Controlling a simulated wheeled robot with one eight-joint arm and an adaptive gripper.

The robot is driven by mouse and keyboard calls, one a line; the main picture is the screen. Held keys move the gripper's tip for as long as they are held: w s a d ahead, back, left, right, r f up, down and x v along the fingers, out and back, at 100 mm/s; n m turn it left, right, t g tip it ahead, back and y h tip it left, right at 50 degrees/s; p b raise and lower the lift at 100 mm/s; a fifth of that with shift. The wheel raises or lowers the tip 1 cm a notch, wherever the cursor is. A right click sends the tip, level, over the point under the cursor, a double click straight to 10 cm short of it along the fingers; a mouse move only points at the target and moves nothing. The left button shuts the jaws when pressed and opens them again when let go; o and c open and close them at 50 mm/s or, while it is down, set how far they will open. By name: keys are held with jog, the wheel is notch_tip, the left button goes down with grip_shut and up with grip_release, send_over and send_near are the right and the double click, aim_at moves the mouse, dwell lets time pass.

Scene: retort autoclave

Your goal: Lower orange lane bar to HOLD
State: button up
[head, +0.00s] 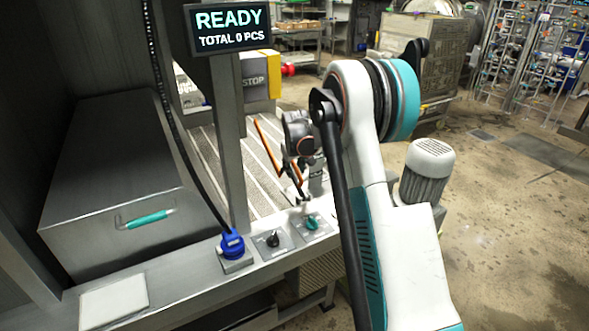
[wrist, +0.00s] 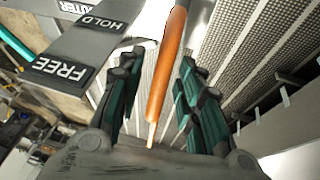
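The orange lane bar (wrist: 168,65) runs lengthwise between the two fingers of my gripper (wrist: 158,62) in the wrist view. The fingers are spread, with a gap on each side of the bar. A grey plate beside it carries a HOLD label (wrist: 104,23) and a FREE label (wrist: 62,71). In the head view the bar (head: 267,147) shows as a raised, tilted orange strip over the slatted conveyor, next to my gripper (head: 301,165). My gripper and arm hide part of the bar and its pivot there.
A ledge in front carries a blue knob (head: 232,245), a black switch (head: 272,240) and a green knob (head: 311,222). A post with a READY display (head: 229,28) stands left of my arm. A grey box with a teal handle (head: 146,218) is at left.

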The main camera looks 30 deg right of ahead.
grip_shut()
